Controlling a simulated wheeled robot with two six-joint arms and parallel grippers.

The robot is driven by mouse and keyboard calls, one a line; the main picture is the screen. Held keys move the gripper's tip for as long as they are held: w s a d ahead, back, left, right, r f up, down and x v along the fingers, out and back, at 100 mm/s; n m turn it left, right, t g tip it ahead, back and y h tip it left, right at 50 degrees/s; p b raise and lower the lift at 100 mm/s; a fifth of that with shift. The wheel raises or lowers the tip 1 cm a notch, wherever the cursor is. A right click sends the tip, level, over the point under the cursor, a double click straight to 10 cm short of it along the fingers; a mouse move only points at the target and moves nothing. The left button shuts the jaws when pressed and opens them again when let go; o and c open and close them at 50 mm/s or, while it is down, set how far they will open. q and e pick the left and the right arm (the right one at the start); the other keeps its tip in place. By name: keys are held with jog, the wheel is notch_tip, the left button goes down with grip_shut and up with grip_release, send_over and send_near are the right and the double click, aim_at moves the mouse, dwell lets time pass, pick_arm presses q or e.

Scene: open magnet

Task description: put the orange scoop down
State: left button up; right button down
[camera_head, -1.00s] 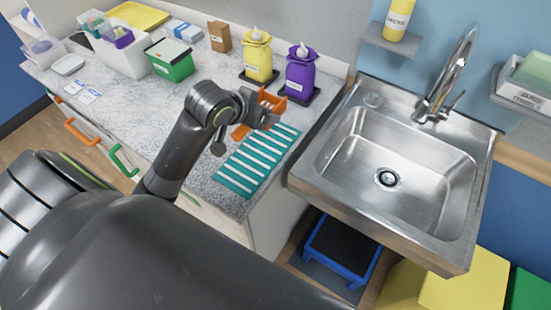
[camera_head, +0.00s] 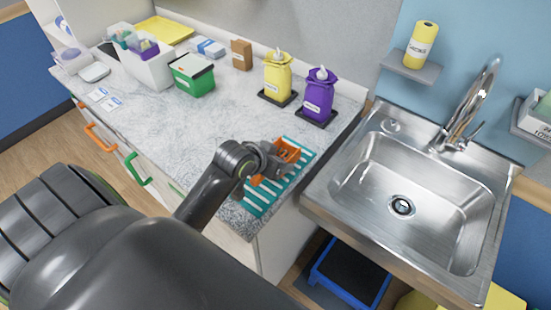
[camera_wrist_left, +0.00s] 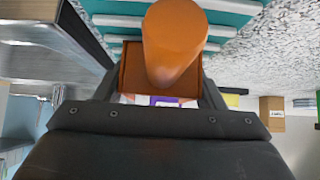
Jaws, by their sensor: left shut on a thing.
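The orange scoop (camera_head: 286,152) is in my left gripper (camera_head: 277,163), over the teal and white striped mat (camera_head: 258,198) at the counter's right end. In the left wrist view the scoop's rounded orange part (camera_wrist_left: 174,40) fills the middle, between the two fingers of my left gripper (camera_wrist_left: 160,85). The striped mat (camera_wrist_left: 105,20) shows behind it. My gripper and arm hide part of the mat in the head view. I cannot tell whether the scoop touches the mat. My right gripper is not in view.
A purple bag (camera_head: 319,98) and a yellow bag (camera_head: 277,78) stand on dark bases behind the mat. A green box (camera_head: 192,78) is farther left. The steel sink (camera_head: 420,190) lies to the right. The counter's middle (camera_head: 225,115) is clear.

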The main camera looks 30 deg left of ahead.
aim_at(254, 179)
pick_arm(q)
jog(key=shift+f, duration=0.1)
jog(key=o, duration=1.1)
jog(key=shift+c, duration=0.2)
jog(key=shift+s+r, duration=0.35)
jog(key=shift+r, duration=0.15)
jog(key=v, duration=1.1)
jog(key=shift+p, duration=0.3)
